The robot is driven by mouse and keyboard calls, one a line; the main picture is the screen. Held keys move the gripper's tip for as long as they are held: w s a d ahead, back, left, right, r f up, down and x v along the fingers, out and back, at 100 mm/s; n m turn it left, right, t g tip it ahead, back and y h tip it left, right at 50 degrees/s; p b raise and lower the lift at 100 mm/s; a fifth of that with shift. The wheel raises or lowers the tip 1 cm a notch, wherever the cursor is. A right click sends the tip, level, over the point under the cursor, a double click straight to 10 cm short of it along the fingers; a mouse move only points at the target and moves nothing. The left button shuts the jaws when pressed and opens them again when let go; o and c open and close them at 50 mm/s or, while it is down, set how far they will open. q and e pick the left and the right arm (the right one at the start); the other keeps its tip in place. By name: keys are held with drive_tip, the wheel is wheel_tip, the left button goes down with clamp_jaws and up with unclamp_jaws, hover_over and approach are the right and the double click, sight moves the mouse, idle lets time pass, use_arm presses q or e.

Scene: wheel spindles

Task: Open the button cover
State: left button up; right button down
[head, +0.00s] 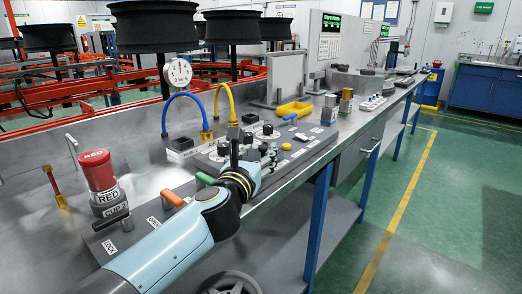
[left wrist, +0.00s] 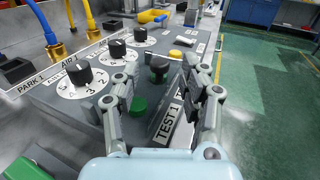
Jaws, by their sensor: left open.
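My left gripper (head: 268,154) is over the front edge of the grey control panel (head: 298,149). In the left wrist view the left gripper (left wrist: 160,72) is open, its two fingers spread with nothing held between them. A dark round knob or button (left wrist: 158,66) shows between the fingertips. A green button (left wrist: 138,104) shows nearer, by the left finger. A "TEST 1" label (left wrist: 168,122) is on the panel between the fingers. My right gripper is not in view.
Rotary dials (left wrist: 78,82) stand left of the fingers, with blue (head: 164,112) and yellow (head: 233,100) hoses behind. A red cup-like cylinder (head: 96,171) stands at the left of the bench. A yellow tray (head: 294,108) lies farther back. The green floor at right is clear.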

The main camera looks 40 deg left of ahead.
use_arm(q)
drive_tip(key=shift+x, duration=0.9)
clamp_jaws()
